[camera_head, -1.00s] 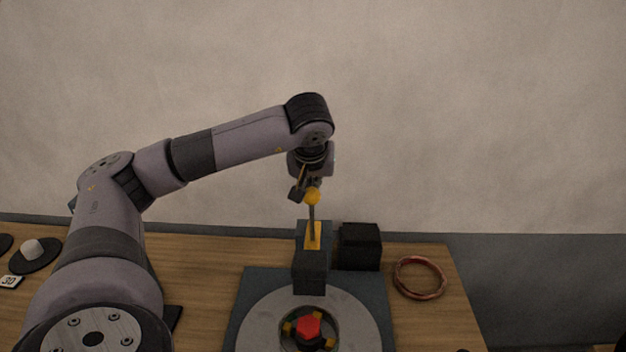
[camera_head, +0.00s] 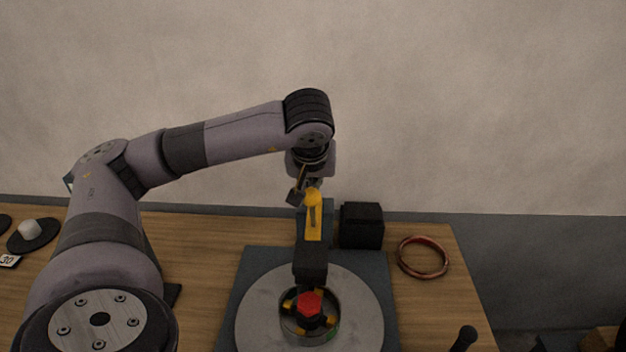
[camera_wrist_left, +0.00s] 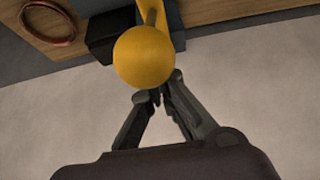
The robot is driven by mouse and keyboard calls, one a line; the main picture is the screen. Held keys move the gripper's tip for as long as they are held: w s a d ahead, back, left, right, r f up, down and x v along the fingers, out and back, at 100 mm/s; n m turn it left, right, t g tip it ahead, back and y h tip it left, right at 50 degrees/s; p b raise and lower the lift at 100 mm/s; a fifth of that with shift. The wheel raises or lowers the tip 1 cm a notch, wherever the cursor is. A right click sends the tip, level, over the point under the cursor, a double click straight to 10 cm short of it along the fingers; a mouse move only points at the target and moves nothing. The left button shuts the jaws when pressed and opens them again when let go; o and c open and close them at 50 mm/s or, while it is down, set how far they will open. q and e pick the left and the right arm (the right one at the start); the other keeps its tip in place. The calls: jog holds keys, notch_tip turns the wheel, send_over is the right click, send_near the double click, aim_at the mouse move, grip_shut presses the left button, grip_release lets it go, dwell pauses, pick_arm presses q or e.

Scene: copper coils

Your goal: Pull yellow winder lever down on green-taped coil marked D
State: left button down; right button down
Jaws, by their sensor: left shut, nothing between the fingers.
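The lever's yellow ball knob (camera_head: 313,197) stands on a short stem above the yellow plate (camera_head: 314,222) of a dark winder (camera_head: 311,262). The knob also fills the middle of the left wrist view (camera_wrist_left: 143,55). My left gripper (camera_head: 312,183) is shut and empty, right at the knob. In the left wrist view its fingertips (camera_wrist_left: 157,96) meet at the knob's lower edge, partly hidden; contact cannot be told. Below the winder a coil (camera_head: 332,328) with a small green patch rings the red-topped spindle (camera_head: 310,303). No letter D is readable. My right gripper is not in view.
The coil sits on a round grey disc (camera_head: 258,318) on a dark base. A black block (camera_head: 361,226) stands right of the winder. A loose copper ring (camera_head: 422,257) lies on the wooden table (camera_head: 205,262). A dark rod (camera_head: 463,339) shows at lower right.

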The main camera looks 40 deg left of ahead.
pick_arm(q)
jog(key=shift+w+r+p, duration=0.15)
jog(key=shift+r+p, duration=0.45)
jog(key=shift+p, duration=0.1)
notch_tip(320, 180, up, 9)
jog(key=p, duration=0.6)
jog(key=shift+p, duration=0.3)
jog(key=shift+f, duration=0.1)
